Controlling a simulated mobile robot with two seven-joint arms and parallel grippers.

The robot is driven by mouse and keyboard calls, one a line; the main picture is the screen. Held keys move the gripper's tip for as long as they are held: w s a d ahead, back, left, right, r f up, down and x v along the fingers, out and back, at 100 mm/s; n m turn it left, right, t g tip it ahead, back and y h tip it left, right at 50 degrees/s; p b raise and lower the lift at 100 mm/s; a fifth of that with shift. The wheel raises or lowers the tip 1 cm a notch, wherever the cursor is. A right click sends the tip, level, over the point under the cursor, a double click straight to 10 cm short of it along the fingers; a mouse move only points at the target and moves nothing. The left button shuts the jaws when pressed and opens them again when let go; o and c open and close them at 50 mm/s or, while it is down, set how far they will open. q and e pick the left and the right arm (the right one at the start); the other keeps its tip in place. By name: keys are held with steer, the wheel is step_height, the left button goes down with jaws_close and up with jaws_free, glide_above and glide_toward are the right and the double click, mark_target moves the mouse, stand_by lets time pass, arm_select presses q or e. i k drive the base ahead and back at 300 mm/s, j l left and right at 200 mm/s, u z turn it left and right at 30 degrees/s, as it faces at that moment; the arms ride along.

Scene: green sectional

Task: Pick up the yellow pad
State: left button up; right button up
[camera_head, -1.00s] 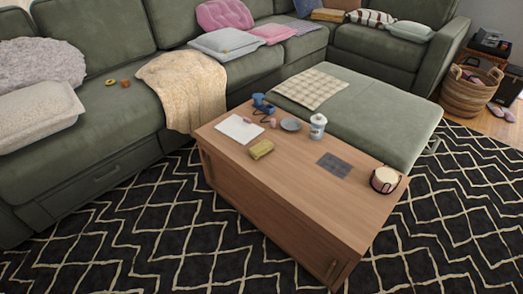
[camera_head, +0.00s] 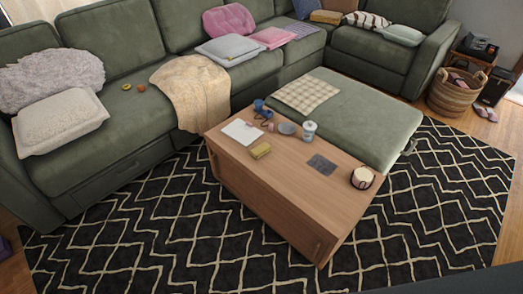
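A small yellow pad (camera_head: 260,150) lies on the wooden coffee table (camera_head: 290,200), near its left long edge. A white sheet (camera_head: 241,132) lies just behind it. Neither of my grippers shows in the head view, so I cannot see their state. The pad is in plain view with nothing on top of it.
A blue object (camera_head: 262,109), a grey dish (camera_head: 286,128), a lidded jar (camera_head: 309,131), a dark flat sheet (camera_head: 322,165) and a round drum-like object (camera_head: 362,177) share the table. The green sectional (camera_head: 120,130) stands behind.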

mark_target(257, 152)
steer(key=i+j+z, duration=0.1)
steer(key=z, duration=0.2)
steer(key=i+j+z, duration=0.1)
steer(key=z, duration=0.25)
steer(key=i+j+z, duration=0.25)
steer(key=j, duration=0.3)
steer(key=i+j+z, duration=0.1)
steer(key=i+j, duration=0.3)
steer(key=j, duration=0.2)
steer(key=i+j, duration=0.2)
steer(key=j, duration=0.2)
steer(key=i+j+z, duration=0.1)
steer(key=j, duration=0.25)
steer(key=i+j, duration=0.4)
steer(key=j, duration=0.35)
steer(key=i+j, duration=0.15)
steer(key=j, duration=0.2)
steer(key=i+j+z, duration=0.1)
steer(key=j, duration=0.3)
steer(key=i, duration=0.05)
